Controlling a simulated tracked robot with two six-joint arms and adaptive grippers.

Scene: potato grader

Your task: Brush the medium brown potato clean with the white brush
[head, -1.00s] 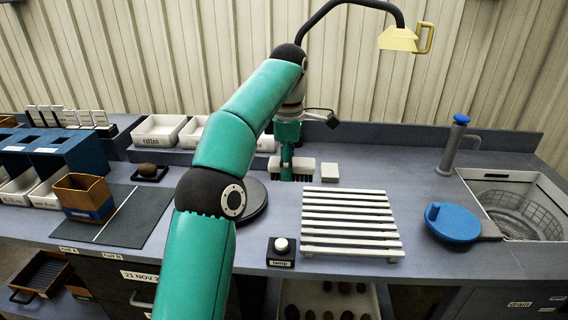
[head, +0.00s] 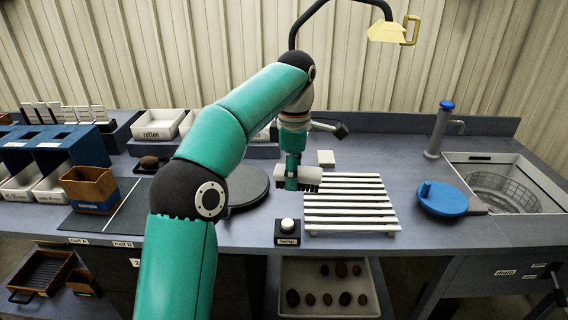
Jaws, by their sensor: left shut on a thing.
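My left gripper (head: 291,172) is shut on the white brush (head: 297,178), whose dark bristles face down. It holds the brush by the back left corner of the white slatted rack (head: 350,203); I cannot tell its exact height. A brown potato (head: 149,163) lies on a small black tray at the back left, well apart from the brush. Several more brown potatoes lie in a white bin (head: 327,306) below the counter. I cannot tell which potato is the medium one. My right gripper is not in view.
A round dark plate (head: 247,188) is partly hidden behind my left arm. A button box (head: 288,232) stands at the front edge. A blue round lid (head: 442,198) and a sink (head: 505,188) are at right. A brown box (head: 90,187) stands at left.

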